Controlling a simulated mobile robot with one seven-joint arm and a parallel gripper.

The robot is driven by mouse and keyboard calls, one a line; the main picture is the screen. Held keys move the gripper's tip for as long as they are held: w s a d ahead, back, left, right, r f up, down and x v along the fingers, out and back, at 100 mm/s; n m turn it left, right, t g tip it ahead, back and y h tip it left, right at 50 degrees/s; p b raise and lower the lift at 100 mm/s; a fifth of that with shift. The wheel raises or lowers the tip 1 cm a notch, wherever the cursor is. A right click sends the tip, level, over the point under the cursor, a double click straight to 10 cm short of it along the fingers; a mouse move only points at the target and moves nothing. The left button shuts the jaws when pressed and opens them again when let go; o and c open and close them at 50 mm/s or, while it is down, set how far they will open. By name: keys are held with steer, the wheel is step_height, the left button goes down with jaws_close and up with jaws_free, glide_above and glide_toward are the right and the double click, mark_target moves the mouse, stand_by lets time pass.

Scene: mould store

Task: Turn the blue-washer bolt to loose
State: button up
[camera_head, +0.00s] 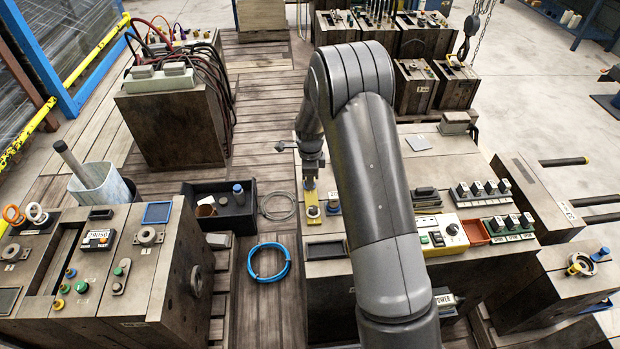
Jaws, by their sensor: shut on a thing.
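My gripper (310,185) points down over the left part of the central bench (408,172). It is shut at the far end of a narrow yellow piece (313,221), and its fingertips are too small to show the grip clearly. A pale round part (314,211) sits on the yellow piece, just in front of the fingertips. A small round bolt-like part (333,209) stands beside it on the right, apart from my gripper. Its washer colour is too small to make out, so I cannot tell which part is the blue-washer bolt.
A dark tray (327,250) lies in front of the bolts. A yellow-and-white control box (441,234) and black switches (485,188) stand to the right. A black bin (237,218) and a blue coil (269,277) lie left of the bench. My arm covers the middle.

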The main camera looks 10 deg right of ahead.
steer(key=n, duration=0.5)
steer(key=shift+n, duration=0.3)
steer(key=n, duration=0.5)
steer(key=shift+f+n, duration=0.1)
steer(key=shift+n, duration=0.2)
steer(key=n, duration=1.1)
steer(key=shift+a+n, duration=0.1)
steer(key=shift+n, duration=0.2)
steer(key=n, duration=0.5)
steer(key=shift+s, duration=0.1)
steer(key=n, duration=0.6)
steer(key=shift+n, duration=0.4)
steer(key=n, duration=0.5)
steer(key=shift+f, duration=0.1)
steer(key=n, duration=0.5)
steer(key=shift+n, duration=0.4)
